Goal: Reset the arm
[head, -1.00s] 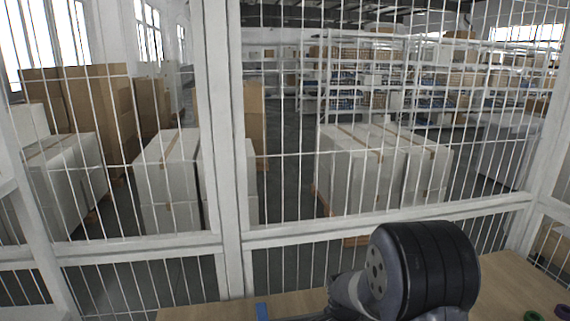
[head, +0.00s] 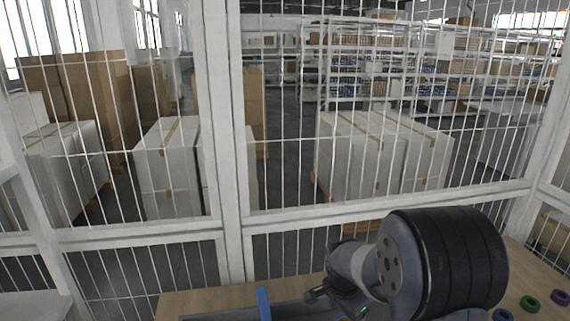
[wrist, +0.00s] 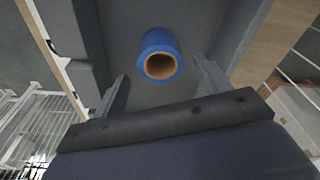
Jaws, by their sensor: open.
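My gripper (wrist: 161,70) is open in the wrist view, with its two fingers apart and nothing gripped between them. A blue roll with a brown, hollow core (wrist: 160,41) shows beyond the fingertips, on a grey surface. My gripper also shows in the head view (head: 318,294), small and partly hidden by my arm, above the wooden table (head: 200,300). My arm's large dark joint fills the lower right of the head view.
A white wire fence (head: 232,150) stands behind the table, with boxes and shelves beyond it. A blue upright piece (head: 263,304) stands near the table's front.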

